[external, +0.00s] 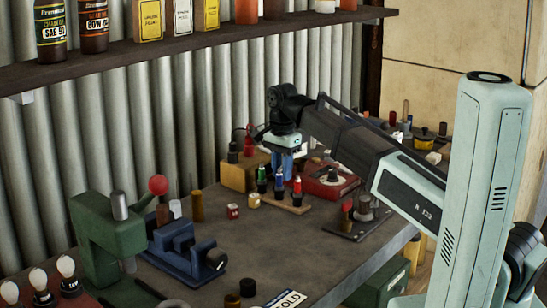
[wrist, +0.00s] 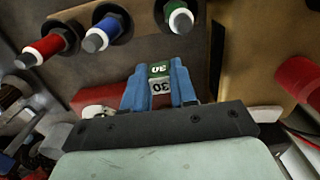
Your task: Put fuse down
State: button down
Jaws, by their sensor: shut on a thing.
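The fuse (wrist: 159,84), a small block with green and white faces marked 30, sits between the blue fingers of my gripper (wrist: 160,82) in the wrist view. My gripper is shut on it. In the external view my gripper (external: 287,164) points down over the back of the bench, behind the wooden rack. I cannot make out the fuse in that view.
The wooden rack (external: 294,208) holds blue, green and red cylinders close to my gripper. A wooden box (external: 238,176) and a red box (external: 326,186) stand nearby. A blue vise (external: 186,252) and green press (external: 104,240) stand left. The bench middle is mostly clear.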

jog(key=shift+f, duration=1.7)
jog(key=shift+f, duration=0.1)
jog(key=c, duration=0.9)
grip_release()
notch_tip(320, 180, up, 12)
jog(key=shift+r, duration=0.1)
